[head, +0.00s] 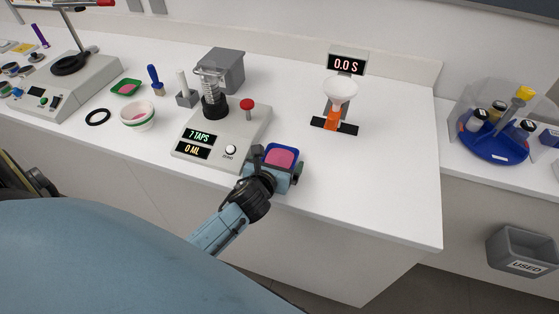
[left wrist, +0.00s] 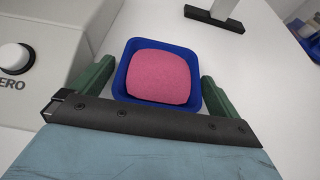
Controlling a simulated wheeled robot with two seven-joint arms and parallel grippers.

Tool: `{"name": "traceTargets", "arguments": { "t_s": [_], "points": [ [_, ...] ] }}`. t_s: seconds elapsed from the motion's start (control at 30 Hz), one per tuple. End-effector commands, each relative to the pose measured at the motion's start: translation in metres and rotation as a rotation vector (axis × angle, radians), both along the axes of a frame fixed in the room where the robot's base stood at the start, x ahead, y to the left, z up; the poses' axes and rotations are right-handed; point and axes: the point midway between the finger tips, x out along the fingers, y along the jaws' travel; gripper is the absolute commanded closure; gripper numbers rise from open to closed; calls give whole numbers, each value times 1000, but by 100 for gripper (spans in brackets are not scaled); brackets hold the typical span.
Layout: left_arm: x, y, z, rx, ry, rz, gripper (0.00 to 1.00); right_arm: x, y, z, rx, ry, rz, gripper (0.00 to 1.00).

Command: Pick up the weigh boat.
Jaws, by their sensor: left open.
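A square blue weigh boat (head: 283,149) filled with pink powder sits on the white bench near its front edge, just right of the tapping device. In the left wrist view the blue weigh boat (left wrist: 126,76) lies between the two green fingers of my left gripper (left wrist: 157,74). The fingers stand apart on its left and right sides; I cannot tell whether either touches it. The left gripper (head: 280,163) is open. A green weigh boat (head: 125,88) with pink contents lies farther left on the bench. My right gripper is not in view.
The tapping device (head: 222,133) with "7 TAPS" and "0 ML" displays stands close left. A funnel stand (head: 335,117) is behind. The bench right of the boat is clear. A "USED" bin (head: 524,250) hangs lower right.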

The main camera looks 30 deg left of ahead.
Motion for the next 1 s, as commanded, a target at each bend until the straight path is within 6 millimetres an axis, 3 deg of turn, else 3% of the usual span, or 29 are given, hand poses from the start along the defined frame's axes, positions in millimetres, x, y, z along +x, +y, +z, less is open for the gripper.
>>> {"name": "traceTargets", "arguments": {
  "t_s": [0.07, 0.4, 0.7, 1.0],
  "points": [
    [0, 0, 0, 0, 0, 0, 1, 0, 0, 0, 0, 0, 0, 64],
    [0, 0, 0, 0, 0, 0, 46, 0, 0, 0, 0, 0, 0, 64],
    [0, 0, 7, 1, -3, -1, 46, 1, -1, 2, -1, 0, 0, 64],
    [1, 0, 65, 3, -5, -2, 46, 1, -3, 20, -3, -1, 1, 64]
  ]
}}
